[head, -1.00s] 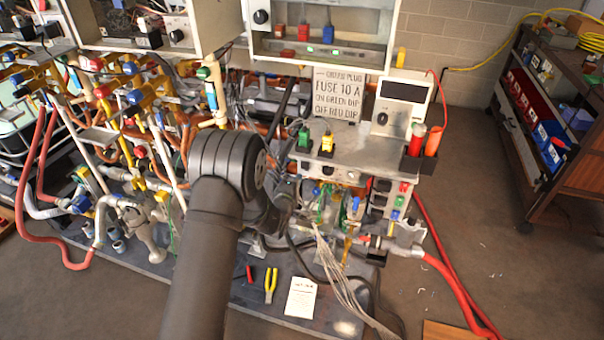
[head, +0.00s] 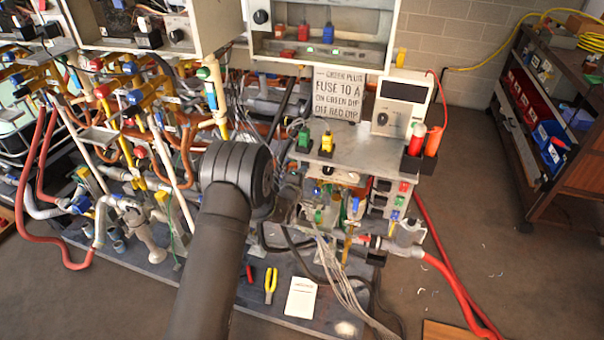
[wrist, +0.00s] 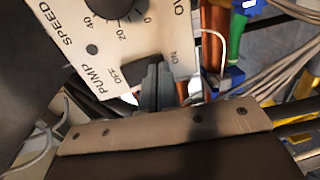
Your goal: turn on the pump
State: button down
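The pump control panel (wrist: 104,72) shows tilted at the upper left of the wrist view, with the words PUMP, OFF and ON. Its pump switch lies around the spot between OFF and ON, mostly hidden by my fingers, so I cannot tell its position. My gripper (wrist: 154,78) has its two dark grey fingers close together, with nothing seen between them. The fingertips are over or against the panel between OFF and ON; contact is unclear. In the head view my gripper (head: 290,196) is at the bench's underside, left of the coloured wires, and its fingers are hard to make out.
A SPEED dial (wrist: 122,8) sits above the switch. Orange and green tubes and grey cables (wrist: 285,50) run close on the right. In the head view, pipes and valves crowd the left, and a metal bench (head: 350,158) stands above my gripper. Open floor lies to the right.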

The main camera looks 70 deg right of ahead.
jog(key=a+f, duration=0.1)
jog(key=a, duration=1.3)
jog(key=shift+f, duration=0.3)
jog(key=shift+d, duration=0.1)
jog(key=d+r, duration=0.1)
jog(key=d, duration=0.9)
jog(key=a, duration=0.2)
jog(key=a+r, duration=0.2)
jog(key=a, duration=0.1)
jog(key=shift+a, duration=0.3)
